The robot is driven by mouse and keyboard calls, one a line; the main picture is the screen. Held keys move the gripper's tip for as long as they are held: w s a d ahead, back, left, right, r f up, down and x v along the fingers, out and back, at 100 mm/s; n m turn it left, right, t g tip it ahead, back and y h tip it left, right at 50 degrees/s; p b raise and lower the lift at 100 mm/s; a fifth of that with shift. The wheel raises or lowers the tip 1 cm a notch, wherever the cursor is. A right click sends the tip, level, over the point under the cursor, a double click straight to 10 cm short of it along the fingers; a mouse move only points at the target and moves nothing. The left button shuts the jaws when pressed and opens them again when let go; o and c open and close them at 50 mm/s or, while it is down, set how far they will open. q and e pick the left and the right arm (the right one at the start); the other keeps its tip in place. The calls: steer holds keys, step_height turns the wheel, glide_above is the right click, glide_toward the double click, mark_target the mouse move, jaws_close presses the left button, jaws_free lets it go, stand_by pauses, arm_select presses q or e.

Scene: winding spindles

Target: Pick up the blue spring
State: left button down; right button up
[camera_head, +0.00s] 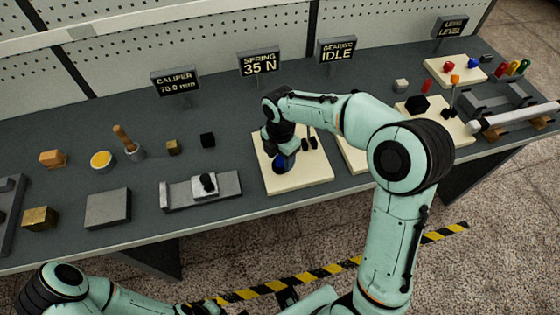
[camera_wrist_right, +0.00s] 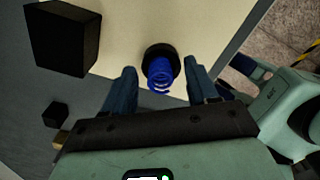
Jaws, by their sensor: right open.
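The blue spring (camera_wrist_right: 159,76) shows in the right wrist view, with a round black part (camera_wrist_right: 161,55) at its far end, over a cream board (camera_wrist_right: 203,25). In the head view only a blue patch of the spring (camera_head: 280,161) shows beneath my right gripper (camera_head: 279,166). My right gripper, also in the wrist view (camera_wrist_right: 161,75), is open and points down, with one finger on each side of the spring and a gap to each. The head view hides most of the spring behind the wrist.
A sign reading SPRING 35 N (camera_head: 260,62) stands behind the board. A black block (camera_wrist_right: 62,38) stands near the gripper in the wrist view. A grey sliding fixture (camera_head: 201,190) lies left of the board, and a small black cube (camera_head: 208,140) sits behind it.

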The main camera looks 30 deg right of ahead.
jaws_close()
